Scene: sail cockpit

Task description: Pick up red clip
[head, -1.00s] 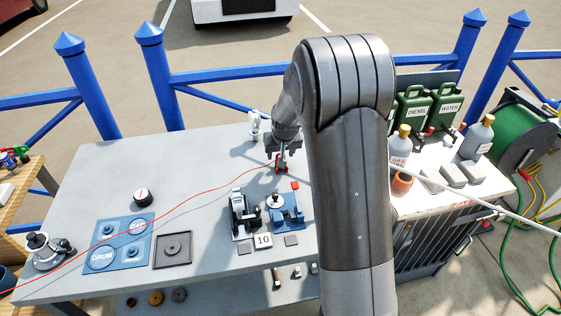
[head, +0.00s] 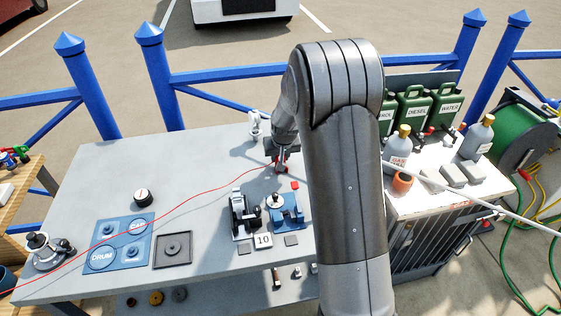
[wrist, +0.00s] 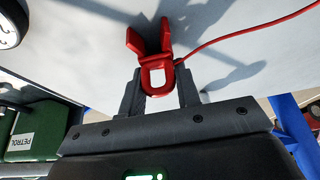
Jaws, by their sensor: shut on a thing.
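The red clip (wrist: 157,72) is in the wrist view, with a rounded loop end between my fingers and two prongs pointing away toward the grey table. A thin red line (wrist: 255,33) runs off from it to the right. My gripper (wrist: 160,88) is shut on the loop end of the clip. In the head view my gripper (head: 281,160) is at the back of the grey table (head: 180,180), close to its top. The clip is mostly hidden there by my gripper, and I cannot tell whether it touches the table.
A black device (head: 244,213) and a blue device (head: 287,211) stand just in front of my gripper. A small white fitting (head: 255,127) is behind it. Blue plates lie at the left. Bottles and green cans crowd the right-hand bench. The table's middle left is mostly clear.

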